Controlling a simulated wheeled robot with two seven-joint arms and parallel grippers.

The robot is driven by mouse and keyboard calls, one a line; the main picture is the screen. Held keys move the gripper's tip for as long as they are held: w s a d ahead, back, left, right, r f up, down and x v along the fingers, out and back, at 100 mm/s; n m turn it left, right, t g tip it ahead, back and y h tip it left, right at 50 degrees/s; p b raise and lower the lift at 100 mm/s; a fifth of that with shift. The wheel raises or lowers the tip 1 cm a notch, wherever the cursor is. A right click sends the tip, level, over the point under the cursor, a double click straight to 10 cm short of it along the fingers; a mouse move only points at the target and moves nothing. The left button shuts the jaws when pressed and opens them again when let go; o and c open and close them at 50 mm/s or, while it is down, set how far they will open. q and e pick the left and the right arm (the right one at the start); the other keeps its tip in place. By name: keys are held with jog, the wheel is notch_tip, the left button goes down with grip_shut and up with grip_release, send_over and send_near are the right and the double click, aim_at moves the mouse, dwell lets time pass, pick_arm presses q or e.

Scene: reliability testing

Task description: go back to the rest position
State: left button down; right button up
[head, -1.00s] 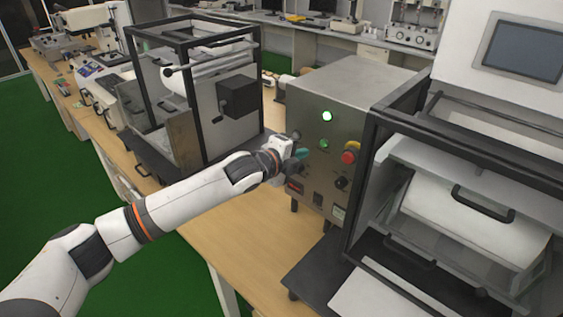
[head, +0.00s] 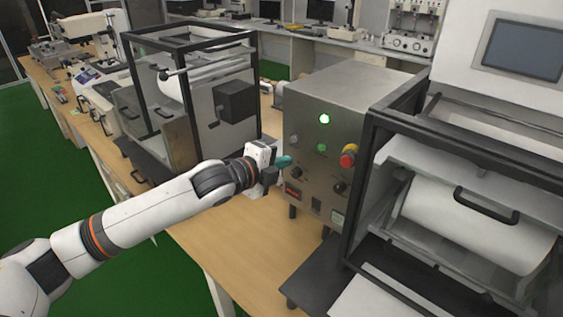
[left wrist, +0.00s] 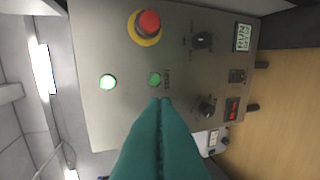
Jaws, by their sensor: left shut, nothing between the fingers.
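My left gripper (head: 283,161) is shut and empty, its teal fingertips pointing at the left part of the control box (head: 352,88). In the left wrist view the shut teal fingers (left wrist: 160,112) lie in front of the panel, just below a green button (left wrist: 154,79) in the picture. I cannot tell exactly how wide the gap to the panel is. My right gripper is not in view.
A black-framed machine (head: 190,95) stands left of the box. A larger machine with a white roller (head: 470,215) stands to the right. The wooden bench top (head: 240,235) is bare in front of the box. Green floor (head: 60,190) lies to the left.

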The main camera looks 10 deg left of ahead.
pick_arm(q)
jog(key=s+f+n+g+y, duration=0.2)
jog(key=s+f+n+y, duration=0.1)
jog(key=s+f+n, duration=0.95)
jog(key=s+a+f+n+g+y, duration=0.2)
jog(key=s+a+f+n, duration=0.25)
jog(key=s, duration=0.35)
jog(key=s+a+f+n+g+y, duration=0.25)
jog(key=s+a, duration=0.25)
jog(key=s, duration=0.4)
jog(key=s+a+f+n+g+y, duration=0.1)
jog(key=s+a+f+n+g, duration=0.1)
jog(key=s+a+f+n, duration=0.45)
jog(key=s+d+f+m+g+b, duration=0.1)
jog(key=s+f+m+b, duration=0.15)
jog(key=f, duration=2.45)
jog(key=s+a+f+g+b, duration=0.1)
jog(key=s+a+f, duration=0.1)
jog(key=s+f, duration=1.4)
jog(key=shift+s+a+f+m, duration=0.35)
jog(key=shift+f, duration=0.2)
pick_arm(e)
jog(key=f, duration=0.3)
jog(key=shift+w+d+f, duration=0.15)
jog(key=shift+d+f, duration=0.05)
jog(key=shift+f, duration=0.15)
